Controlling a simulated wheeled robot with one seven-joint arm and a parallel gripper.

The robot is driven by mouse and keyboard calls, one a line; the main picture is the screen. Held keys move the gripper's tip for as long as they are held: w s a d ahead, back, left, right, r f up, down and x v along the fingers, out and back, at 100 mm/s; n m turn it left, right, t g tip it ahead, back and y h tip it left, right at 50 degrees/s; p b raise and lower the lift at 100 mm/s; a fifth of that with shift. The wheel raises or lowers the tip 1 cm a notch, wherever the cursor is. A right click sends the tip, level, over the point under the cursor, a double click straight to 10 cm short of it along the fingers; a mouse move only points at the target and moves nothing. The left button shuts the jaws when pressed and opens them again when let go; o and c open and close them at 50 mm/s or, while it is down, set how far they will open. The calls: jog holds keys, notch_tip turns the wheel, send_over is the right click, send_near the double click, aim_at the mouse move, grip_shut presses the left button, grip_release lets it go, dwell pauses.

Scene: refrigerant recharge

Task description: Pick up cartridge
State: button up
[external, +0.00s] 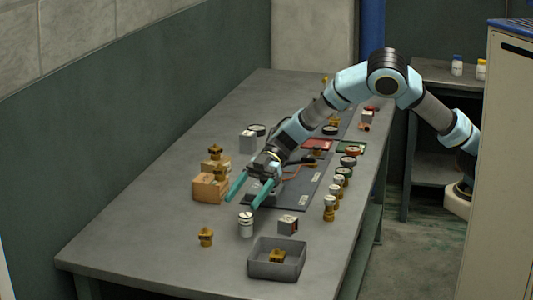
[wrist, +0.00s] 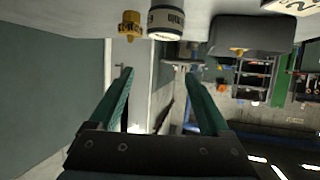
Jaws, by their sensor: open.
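A short white cylinder with a dark band, which looks like the cartridge (external: 246,225), stands upright on the table near its front end. In the wrist view the cartridge (wrist: 167,22) shows at the top edge, upside down and partly cut off. My gripper (external: 243,202) is open and empty, just above and behind the cartridge in the external view. In the wrist view the fingertips (wrist: 159,75) are spread apart with nothing between them. The gap between fingers and cartridge cannot be judged exactly.
A brass fitting (external: 205,237) stands left of the cartridge. A grey tray (external: 260,270) holding a brass piece and a small grey box (external: 288,225) are to the right. A wooden block (external: 208,189) with brass fittings is behind left. Several jars and fittings line the right edge.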

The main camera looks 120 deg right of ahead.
aim_at(242, 223)
notch_tip(242, 223, down, 3)
notch_tip(242, 223, down, 2)
jog(key=shift+f+p, duration=0.25)
jog(key=shift+p, duration=0.15)
jog(key=shift+x, duration=1.15)
jog(key=shift+w+a+f, duration=0.2)
jog(key=shift+w+f, duration=0.05)
jog(key=shift+f, duration=0.05)
grip_shut()
